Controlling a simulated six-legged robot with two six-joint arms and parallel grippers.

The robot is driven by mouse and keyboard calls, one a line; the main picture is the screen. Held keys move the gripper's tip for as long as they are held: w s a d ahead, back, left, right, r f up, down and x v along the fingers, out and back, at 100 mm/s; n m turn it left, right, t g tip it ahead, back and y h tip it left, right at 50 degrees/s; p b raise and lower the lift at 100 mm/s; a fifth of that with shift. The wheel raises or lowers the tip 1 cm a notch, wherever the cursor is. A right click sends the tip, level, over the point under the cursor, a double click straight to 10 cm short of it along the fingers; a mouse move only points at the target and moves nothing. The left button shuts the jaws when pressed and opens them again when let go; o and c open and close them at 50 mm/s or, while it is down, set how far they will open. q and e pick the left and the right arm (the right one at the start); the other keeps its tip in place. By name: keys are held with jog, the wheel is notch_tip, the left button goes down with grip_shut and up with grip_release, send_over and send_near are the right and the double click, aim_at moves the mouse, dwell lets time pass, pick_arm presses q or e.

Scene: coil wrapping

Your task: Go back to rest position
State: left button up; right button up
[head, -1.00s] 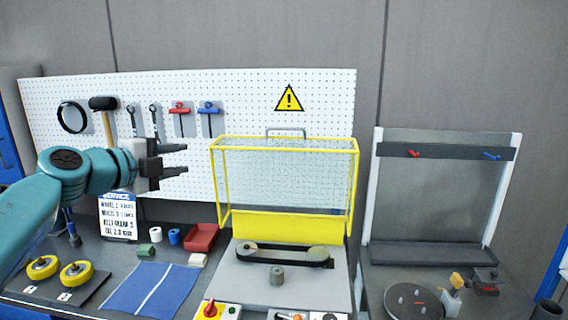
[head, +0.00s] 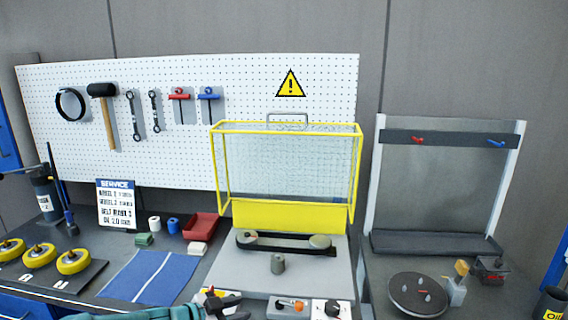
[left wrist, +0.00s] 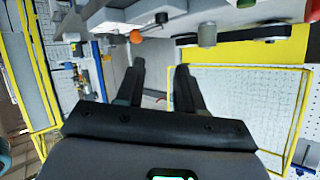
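My left gripper (head: 228,305) is low at the bottom edge of the head view, in front of the bench's near edge, with part of my teal arm beside it. In the left wrist view the two dark fingers of my left gripper (left wrist: 160,80) stand apart with nothing between them. The gripper is open and empty. It partly covers the yellow switch box at the front of the grey machine base (head: 237,272). My right gripper is in neither view.
A yellow-framed guard (head: 288,216) stands raised over a belt drive (head: 288,243). Yellow wheels (head: 40,256), a blue mat (head: 150,277) and a red tray (head: 200,226) lie to the left. A round dark plate (head: 418,294) lies at right. Tools hang on the pegboard (head: 250,90).

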pick_arm(q)
jog(key=s+d+f+n+g+y+b, duration=0.1)
jog(key=s+d+f+n+g+y, duration=0.15)
jog(key=s+f+n, duration=1.35)
jog(key=s+a+f+g+y, duration=0.1)
jog(key=s+f, duration=0.4)
jog(key=s, duration=0.5)
jog(key=s+a+f+m+g+y, duration=0.1)
jog(key=s+f+g, duration=0.3)
jog(key=s, duration=0.6)
jog(key=shift+s+a+f+g+y, duration=0.3)
jog(key=shift+a+f+y, duration=0.2)
jog(key=shift+y, duration=0.25)
